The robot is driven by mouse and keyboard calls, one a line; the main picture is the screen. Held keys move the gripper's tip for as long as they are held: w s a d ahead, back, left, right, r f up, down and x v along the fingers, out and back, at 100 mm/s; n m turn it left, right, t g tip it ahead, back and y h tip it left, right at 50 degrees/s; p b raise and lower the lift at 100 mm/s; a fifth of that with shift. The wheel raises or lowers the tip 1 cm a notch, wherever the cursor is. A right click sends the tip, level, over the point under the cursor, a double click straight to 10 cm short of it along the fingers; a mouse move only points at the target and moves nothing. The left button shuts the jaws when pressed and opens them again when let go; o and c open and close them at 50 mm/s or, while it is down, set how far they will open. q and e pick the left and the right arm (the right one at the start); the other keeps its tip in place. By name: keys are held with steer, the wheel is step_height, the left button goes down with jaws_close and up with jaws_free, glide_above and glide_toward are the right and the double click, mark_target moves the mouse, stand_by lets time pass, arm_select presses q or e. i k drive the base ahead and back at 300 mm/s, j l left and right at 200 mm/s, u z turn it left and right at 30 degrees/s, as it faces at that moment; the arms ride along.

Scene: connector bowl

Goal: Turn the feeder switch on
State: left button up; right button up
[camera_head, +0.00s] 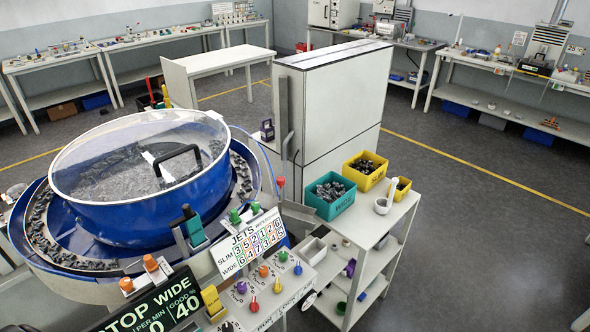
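The blue bowl feeder (130,215) with its clear round lid (140,150) fills the left of the head view, with dark connectors inside and along its track. Neither gripper shows.
A black display (155,308) reading STOP WIDE and a JETS chart (248,242) stand by the panel. A white shelf cart (370,240) holds a teal bin (329,202) and a yellow bin (366,178). A tall white cabinet (345,110) stands behind. Floor at right is clear.

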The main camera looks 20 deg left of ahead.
mark_target(253, 306)
steer(key=u, duration=1.4)
